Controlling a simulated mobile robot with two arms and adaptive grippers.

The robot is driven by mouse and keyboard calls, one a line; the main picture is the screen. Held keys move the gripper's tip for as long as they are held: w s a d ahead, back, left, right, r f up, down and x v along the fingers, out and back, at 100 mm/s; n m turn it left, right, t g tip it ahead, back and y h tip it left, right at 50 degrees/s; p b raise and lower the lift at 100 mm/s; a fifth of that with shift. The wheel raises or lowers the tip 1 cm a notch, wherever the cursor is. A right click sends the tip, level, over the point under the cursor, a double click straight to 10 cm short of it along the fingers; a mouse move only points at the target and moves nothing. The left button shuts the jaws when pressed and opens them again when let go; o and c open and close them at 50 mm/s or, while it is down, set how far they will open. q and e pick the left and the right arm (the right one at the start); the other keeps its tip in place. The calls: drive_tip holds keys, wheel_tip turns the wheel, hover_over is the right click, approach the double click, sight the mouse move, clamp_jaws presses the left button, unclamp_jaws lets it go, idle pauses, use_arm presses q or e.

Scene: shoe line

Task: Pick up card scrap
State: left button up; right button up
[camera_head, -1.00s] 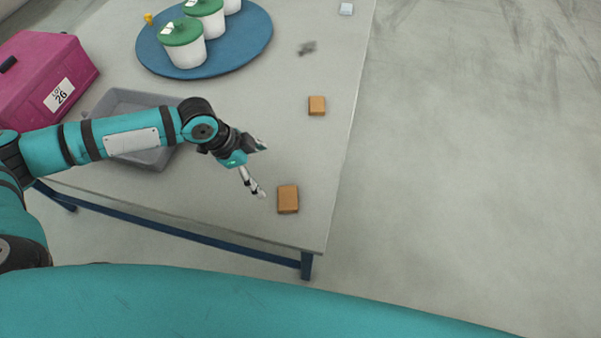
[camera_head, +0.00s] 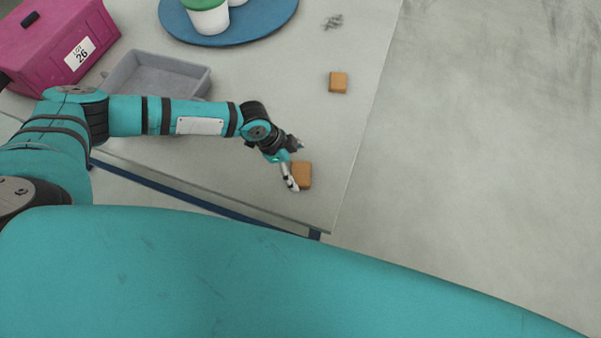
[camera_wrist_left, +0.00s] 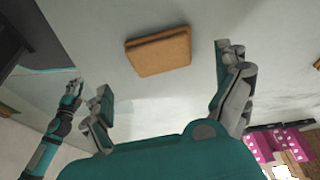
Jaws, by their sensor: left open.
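A flat tan-brown piece (camera_head: 303,175), which looks like the card scrap, lies near the table's front right corner. A second, similar tan-brown piece (camera_head: 338,82) lies farther back near the right edge. My left gripper (camera_head: 296,167) is open and empty at the nearer piece, with one finger overlapping its left side in the head view. In the left wrist view the nearer piece (camera_wrist_left: 159,51) lies ahead between the spread fingers; contact cannot be told. My right gripper (camera_wrist_left: 76,88) appears small at the left of the wrist view, its jaws unclear.
A grey tray (camera_head: 207,84) sits behind my left arm, partly hidden by it. A magenta box (camera_head: 35,50) labelled LOT 26 stands at left. A blue round mat (camera_head: 262,30) holds white pots with green lids. Small grey scraps (camera_head: 333,21) lie at the back. The table's right side is mostly clear.

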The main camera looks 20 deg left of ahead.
sight(303, 173)
use_arm(q)
drive_tip(key=x, duration=0.4)
drive_tip(key=shift+w+d+f, duration=0.2)
drive_tip(key=shift+w+f, duration=0.05)
drive_tip(key=shift+f, duration=0.05)
drive_tip(key=c, duration=0.9)
drive_tip(key=shift+r, duration=0.1)
drive_tip(key=shift+c, duration=0.2)
